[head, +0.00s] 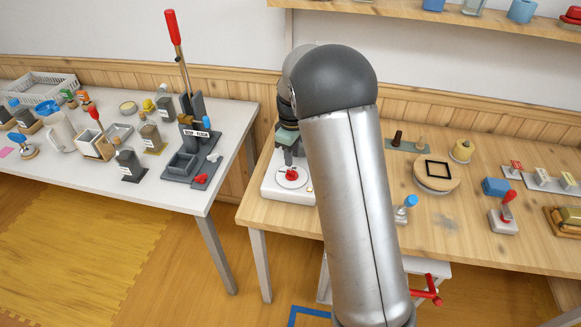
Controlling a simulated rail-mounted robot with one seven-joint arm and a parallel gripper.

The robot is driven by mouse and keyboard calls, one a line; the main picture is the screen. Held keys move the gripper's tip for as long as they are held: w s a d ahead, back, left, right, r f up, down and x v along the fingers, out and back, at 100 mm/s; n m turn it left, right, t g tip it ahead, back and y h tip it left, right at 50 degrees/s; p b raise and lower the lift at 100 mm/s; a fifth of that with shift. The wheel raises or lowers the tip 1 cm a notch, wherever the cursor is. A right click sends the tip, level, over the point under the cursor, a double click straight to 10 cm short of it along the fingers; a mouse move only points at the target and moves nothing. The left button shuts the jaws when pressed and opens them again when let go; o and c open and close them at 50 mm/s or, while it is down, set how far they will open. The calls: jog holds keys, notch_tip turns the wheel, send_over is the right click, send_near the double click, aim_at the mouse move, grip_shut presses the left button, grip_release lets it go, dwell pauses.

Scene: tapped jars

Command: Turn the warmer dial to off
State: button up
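A white device (273,196) stands at the left end of the right wooden table, and I take it to be the warmer. On its front is a pale round plate with a red dial (291,172). The dial's markings are too small to read.
The right table also holds a round wooden board with a black square (437,172), a blue-knobbed lever (408,204), a red-handled lever (506,211) and a blue block (495,187). A gap separates it from the crowded white table (205,200) at left. A shelf (480,17) hangs above.

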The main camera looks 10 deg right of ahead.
aim_at(292, 171)
jog(key=shift+f+b, duration=1.55)
jog(key=shift+f, duration=1.2)
grip_shut()
jog(key=m, duration=0.3)
jog(key=shift+a+r+p, duration=0.1)
jog(key=shift+r+p, duration=0.05)
jog(key=shift+p, duration=0.2)
jog(key=m, duration=0.4)
jog(key=shift+p, duration=0.35)
jog(key=m+p, duration=0.1)
jog(key=m, duration=0.6)
jog(key=shift+c, duration=0.5)
grip_release()
